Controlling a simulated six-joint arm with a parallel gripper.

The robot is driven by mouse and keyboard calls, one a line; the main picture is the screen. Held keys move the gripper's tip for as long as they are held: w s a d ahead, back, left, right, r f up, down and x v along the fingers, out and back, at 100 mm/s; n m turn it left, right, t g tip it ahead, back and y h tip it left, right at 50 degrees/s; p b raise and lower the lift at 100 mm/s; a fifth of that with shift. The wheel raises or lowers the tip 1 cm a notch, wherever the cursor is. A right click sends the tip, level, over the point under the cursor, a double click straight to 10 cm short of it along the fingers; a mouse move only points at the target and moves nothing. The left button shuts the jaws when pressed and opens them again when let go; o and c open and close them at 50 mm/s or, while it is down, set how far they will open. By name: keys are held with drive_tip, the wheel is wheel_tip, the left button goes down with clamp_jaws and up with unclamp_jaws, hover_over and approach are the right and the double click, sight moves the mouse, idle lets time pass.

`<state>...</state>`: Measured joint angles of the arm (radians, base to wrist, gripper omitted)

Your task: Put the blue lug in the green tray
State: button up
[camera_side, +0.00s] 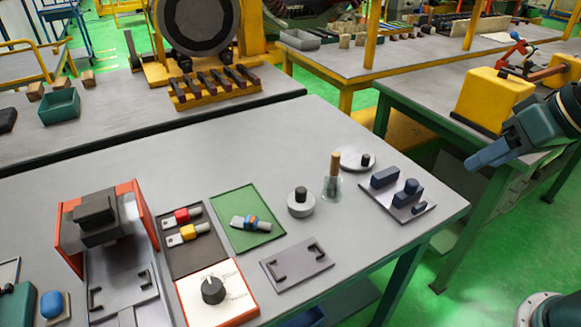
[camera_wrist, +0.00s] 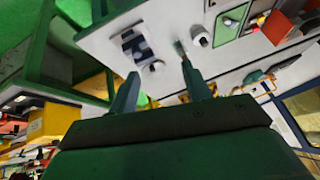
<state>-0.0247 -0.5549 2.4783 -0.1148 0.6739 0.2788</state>
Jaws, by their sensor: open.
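The blue lug (camera_side: 250,223), a silver terminal with a blue band, lies inside the green tray (camera_side: 232,204) in the side view. The flat tray sits mid-table and also shows at the top of the wrist view (camera_wrist: 222,34). My gripper (camera_side: 474,160) is at the right of the side view, raised and well apart from the lug and tray. In the wrist view its two fingers (camera_wrist: 160,85) are spread with nothing between them.
A dark tray (camera_side: 195,258) left of the green one holds a red lug (camera_side: 182,216) and a yellow lug (camera_side: 188,234). A dial box (camera_side: 215,292), a round weight (camera_side: 300,204), a brush in a jar (camera_side: 333,185) and a plate of blue blocks (camera_side: 413,211) stand nearby.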

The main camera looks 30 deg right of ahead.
drive_tip(key=s+d+n+h, duration=0.1)
drive_tip(key=s+d, duration=0.2)
drive_tip(key=s, duration=0.3)
drive_tip(key=shift+r+n, duration=0.4)
drive_tip(key=shift+r, duration=0.05)
drive_tip(key=shift+w, duration=0.1)
idle(0.7)
